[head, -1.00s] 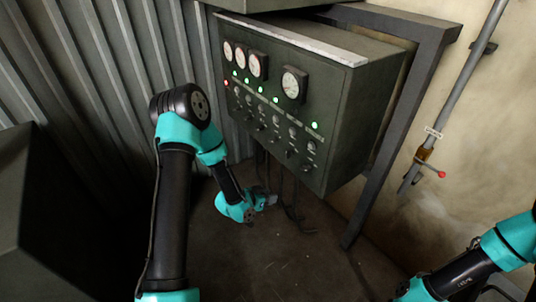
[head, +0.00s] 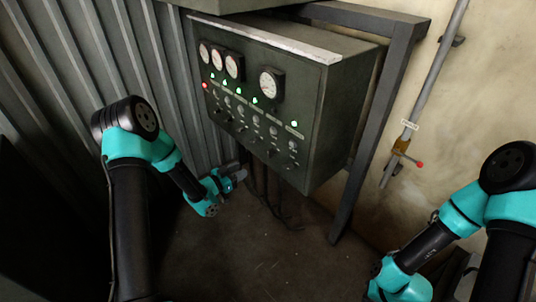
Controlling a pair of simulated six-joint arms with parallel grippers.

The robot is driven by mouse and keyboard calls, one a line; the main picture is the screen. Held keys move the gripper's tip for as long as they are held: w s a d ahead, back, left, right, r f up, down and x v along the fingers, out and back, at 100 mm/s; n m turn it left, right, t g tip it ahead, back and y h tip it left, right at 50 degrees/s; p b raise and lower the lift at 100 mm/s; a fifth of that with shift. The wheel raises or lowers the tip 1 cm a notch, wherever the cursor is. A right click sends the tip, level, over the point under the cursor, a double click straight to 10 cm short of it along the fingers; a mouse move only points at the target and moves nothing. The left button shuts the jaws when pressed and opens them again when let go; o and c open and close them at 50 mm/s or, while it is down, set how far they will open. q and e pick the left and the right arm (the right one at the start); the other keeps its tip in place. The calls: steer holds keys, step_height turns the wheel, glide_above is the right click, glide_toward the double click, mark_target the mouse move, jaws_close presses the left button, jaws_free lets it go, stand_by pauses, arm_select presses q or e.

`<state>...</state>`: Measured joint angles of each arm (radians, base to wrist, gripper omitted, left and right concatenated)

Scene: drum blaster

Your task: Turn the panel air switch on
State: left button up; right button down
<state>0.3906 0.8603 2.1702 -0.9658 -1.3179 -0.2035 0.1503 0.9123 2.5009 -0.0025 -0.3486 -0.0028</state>
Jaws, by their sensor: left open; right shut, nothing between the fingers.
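The labels are too small to read, so I cannot tell which is the air switch. My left gripper (head: 238,174) is small in the picture, below the panel's lower left edge, open and apart from the switches. My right arm comes in at the lower right, well away from the panel. Its fingers do not show.
A pipe with a brass valve and red-tipped handle (head: 420,164) runs down the wall at the right. The frame's leg (head: 350,190) stands right of the panel. Dark cables hang under the panel. The floor (head: 270,260) in front is clear.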

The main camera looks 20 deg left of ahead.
mark_target(271, 152)
arm_select(q)
steer(key=x, duration=1.5)
steer(key=shift+w+d, duration=0.15)
steer(key=c, duration=0.6)
